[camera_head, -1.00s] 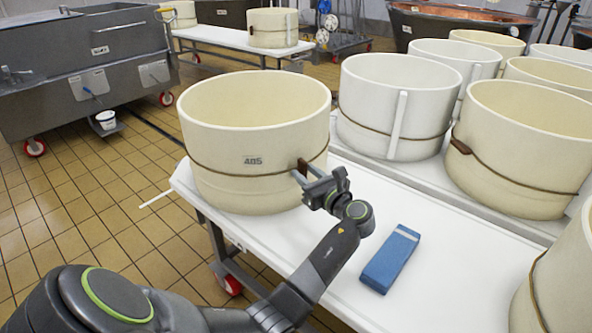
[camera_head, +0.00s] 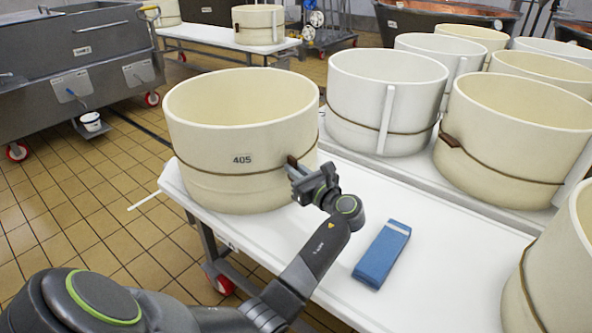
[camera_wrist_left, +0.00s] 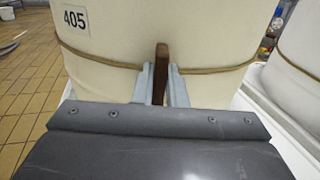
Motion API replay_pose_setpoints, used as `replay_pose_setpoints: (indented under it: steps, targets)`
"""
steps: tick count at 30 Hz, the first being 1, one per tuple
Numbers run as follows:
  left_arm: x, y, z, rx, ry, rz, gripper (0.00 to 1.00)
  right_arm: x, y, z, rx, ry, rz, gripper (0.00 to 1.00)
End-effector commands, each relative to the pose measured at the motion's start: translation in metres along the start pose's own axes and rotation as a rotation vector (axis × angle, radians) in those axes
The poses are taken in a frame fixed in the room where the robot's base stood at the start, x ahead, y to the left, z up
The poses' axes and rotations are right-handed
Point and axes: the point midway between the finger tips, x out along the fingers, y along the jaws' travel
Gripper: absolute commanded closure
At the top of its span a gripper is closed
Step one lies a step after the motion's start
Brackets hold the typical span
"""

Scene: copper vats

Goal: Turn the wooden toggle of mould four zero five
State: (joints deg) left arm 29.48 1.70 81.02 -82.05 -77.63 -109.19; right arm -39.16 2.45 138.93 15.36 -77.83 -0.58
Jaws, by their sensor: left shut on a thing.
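The cream mould marked 405 (camera_head: 240,115) stands on the white table, and its label (camera_wrist_left: 76,20) shows in the left wrist view. A brown cord (camera_head: 222,173) runs around its side. The wooden toggle (camera_wrist_left: 161,62) is a dark brown upright piece at the cord, on the mould's right front; in the head view only a small part of it (camera_head: 291,160) shows. My left gripper (camera_head: 297,172) is at the toggle, its two grey fingers (camera_wrist_left: 161,86) on either side, shut on it. My right gripper is not in view.
A blue block (camera_head: 382,255) lies on the white table (camera_head: 300,225), right of my left arm. Several other moulds stand behind and to the right, one with a cord and brown toggle (camera_head: 449,138). A grey vat stands at the far left.

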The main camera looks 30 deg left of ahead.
Motion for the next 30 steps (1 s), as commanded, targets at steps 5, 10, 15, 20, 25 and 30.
replay_pose_setpoints:
  steps: [5, 10, 15, 20, 25, 30]
  targets:
    - [0.000, 0.001, 0.001, -0.058, 0.000, 0.000, 1.00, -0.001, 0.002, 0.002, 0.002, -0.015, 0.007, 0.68]
    - [0.000, 0.002, 0.001, -0.168, 0.000, 0.000, 1.00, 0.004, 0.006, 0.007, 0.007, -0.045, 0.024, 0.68]
    - [0.000, 0.003, 0.000, -0.320, 0.000, 0.000, 1.00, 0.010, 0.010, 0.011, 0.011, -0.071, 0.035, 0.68]
    - [0.000, 0.004, -0.001, -0.473, 0.000, 0.000, 1.00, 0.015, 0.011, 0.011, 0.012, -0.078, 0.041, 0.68]
    - [0.000, 0.005, -0.002, -0.635, 0.000, 0.000, 1.00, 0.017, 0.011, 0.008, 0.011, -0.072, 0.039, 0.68]
    - [0.000, 0.006, -0.004, -0.798, 0.000, 0.000, 1.00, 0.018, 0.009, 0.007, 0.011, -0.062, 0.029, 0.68]
